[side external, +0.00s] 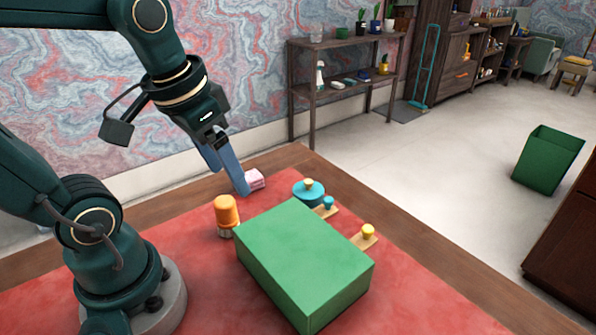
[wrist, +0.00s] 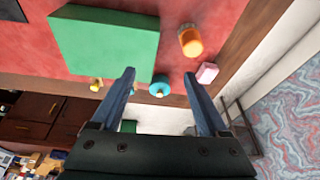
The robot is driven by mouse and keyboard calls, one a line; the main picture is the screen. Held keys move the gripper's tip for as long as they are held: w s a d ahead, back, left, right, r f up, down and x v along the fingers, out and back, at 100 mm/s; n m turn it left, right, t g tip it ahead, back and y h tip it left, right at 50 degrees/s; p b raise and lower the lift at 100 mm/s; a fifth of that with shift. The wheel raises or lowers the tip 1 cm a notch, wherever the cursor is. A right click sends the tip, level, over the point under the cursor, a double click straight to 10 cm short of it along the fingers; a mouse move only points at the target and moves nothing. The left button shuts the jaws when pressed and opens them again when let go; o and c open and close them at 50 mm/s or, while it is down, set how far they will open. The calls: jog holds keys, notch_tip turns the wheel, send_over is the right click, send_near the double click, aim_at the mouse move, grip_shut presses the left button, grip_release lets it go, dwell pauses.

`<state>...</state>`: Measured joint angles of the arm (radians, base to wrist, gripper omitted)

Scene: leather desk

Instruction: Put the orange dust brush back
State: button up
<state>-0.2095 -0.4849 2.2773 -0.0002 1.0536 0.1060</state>
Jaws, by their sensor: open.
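An orange-topped object (side external: 227,210) with a paler lower part stands on the red desk top, left of the green box. It is the only orange thing on the desk, but I cannot clearly make out bristles. It also shows in the wrist view (wrist: 190,42), at the upper right beyond my fingertips. My gripper (side external: 243,191) is open and empty, fingers pointing down, above the far side of the desk near a pink block (side external: 254,179). In the wrist view my two fingers (wrist: 159,73) are spread wide, apart from the orange object.
A large green box (side external: 300,255) fills the desk's middle. Beyond it are a blue round item (side external: 308,190) with a yellow knob, a small blue knob (side external: 327,204), and a yellow knob (side external: 367,231) on a wooden piece.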

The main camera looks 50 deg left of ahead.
jog(key=d, duration=0.1)
jog(key=s+d+t, duration=0.1)
jog(key=d+m+t, duration=0.1)
jog(key=shift+s+d+f+h, duration=0.25)
jog(key=shift+s+d+h, duration=0.1)
jog(key=shift+s+h, duration=0.05)
